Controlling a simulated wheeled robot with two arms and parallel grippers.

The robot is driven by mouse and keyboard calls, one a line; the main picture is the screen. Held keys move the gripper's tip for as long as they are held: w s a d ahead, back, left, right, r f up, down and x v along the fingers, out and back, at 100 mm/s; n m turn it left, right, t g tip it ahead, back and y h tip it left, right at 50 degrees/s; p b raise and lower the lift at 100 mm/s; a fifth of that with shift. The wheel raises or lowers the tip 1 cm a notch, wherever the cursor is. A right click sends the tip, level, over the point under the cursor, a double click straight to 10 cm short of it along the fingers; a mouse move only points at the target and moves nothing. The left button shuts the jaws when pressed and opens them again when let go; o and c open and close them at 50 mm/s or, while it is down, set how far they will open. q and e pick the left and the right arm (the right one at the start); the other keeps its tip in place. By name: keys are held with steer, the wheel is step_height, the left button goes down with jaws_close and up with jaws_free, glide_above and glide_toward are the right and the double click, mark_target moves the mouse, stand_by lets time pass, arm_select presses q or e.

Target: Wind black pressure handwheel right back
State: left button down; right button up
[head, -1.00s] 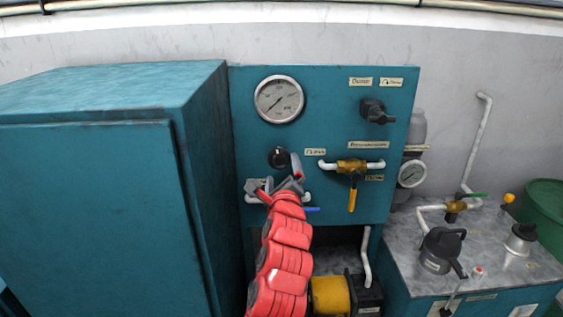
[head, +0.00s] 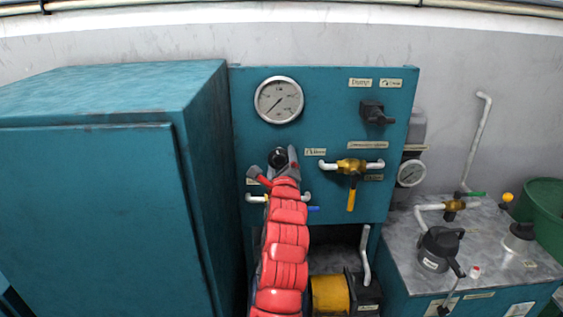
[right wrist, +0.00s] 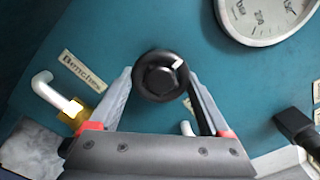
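The black pressure handwheel (head: 278,157) is a small round knob on the teal panel, below and level with the left part of the large gauge. In the right wrist view the handwheel (right wrist: 160,78) faces me, with a white mark on its upper right rim. My right gripper (head: 272,162) is at the handwheel, its fingers spread on either side of it. In the right wrist view the right gripper (right wrist: 159,73) has one fingertip close to each side of the rim; I cannot tell whether they touch. My left gripper is not in view.
A large pressure gauge (head: 279,100) sits above the handwheel. A black switch (head: 376,113) and a brass valve with yellow handle (head: 351,184) are to the right. A teal cabinet (head: 95,210) stands close on the left. White pipe stubs lie just below the handwheel.

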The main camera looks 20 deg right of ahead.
steer(key=c, duration=0.7)
steer(key=shift+o, duration=0.2)
